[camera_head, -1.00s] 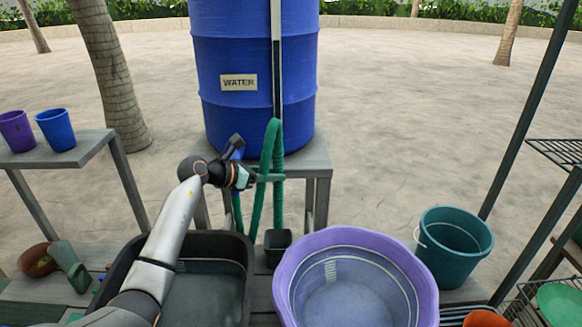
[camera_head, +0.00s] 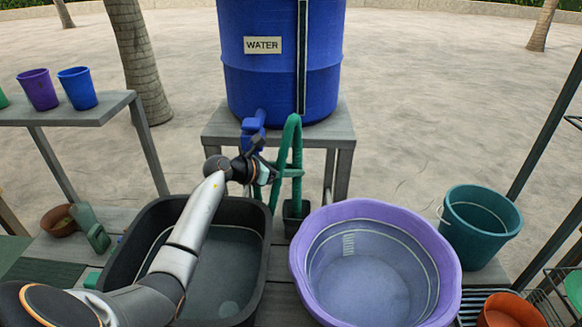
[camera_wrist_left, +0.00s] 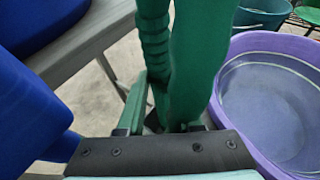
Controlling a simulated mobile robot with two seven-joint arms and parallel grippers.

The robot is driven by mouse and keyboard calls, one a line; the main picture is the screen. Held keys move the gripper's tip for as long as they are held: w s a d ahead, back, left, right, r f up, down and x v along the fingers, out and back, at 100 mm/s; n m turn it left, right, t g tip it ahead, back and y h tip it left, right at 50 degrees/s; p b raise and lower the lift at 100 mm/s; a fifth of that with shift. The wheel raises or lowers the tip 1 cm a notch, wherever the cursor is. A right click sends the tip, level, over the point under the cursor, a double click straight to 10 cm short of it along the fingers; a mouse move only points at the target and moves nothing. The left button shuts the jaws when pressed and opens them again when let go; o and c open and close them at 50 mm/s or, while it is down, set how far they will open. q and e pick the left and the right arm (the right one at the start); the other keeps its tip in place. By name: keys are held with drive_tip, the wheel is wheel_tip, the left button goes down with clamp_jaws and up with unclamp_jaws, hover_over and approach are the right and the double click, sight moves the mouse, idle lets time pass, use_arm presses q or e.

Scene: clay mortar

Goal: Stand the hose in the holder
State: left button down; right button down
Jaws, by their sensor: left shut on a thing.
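The green hose (camera_head: 297,150) rises beside the blue tap (camera_head: 253,132), bends over in a loop and comes down on the right. My left gripper (camera_head: 268,173) is shut on the hose below the bend. In the left wrist view the hose (camera_wrist_left: 195,60) stands between the jaws, with a ribbed length beside it. The holder, a small dark square cup (camera_head: 296,222), stands between the black tub and the purple basin. The right-hand length of hose reaches down to its mouth; I cannot tell how far inside it sits. My right gripper is out of view.
The blue water barrel (camera_head: 283,80) stands on a grey stand (camera_head: 222,124) behind. A black tub (camera_head: 258,262) is under my left arm, and a purple basin (camera_head: 447,265) is close right of the holder. A teal bucket (camera_head: 480,225) stands farther right.

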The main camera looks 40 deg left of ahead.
sight(293, 185)
use_arm(q)
drive_tip(key=shift+f+b, duration=2)
drive_tip(key=shift+f, duration=0.7)
unclamp_jaws()
drive_tip(key=p+v, duration=0.1)
drive_tip(key=v, duration=0.1)
drive_tip(key=r+p+v, duration=0.1)
drive_tip(key=p+v, duration=0.1)
drive_tip(key=shift+r, duration=0.1)
drive_tip(key=shift+r+p+v, duration=0.15)
drive_tip(key=shift+p+v, duration=0.55)
drive_tip(key=shift+v, duration=0.6)
drive_tip(key=shift+r+p+v, duration=0.15)
drive_tip(key=shift+p+v, duration=0.55)
drive_tip(key=shift+v, duration=0.65)
drive_tip(key=shift+w+d, duration=0.1)
drive_tip(key=shift+w, duration=0.05)
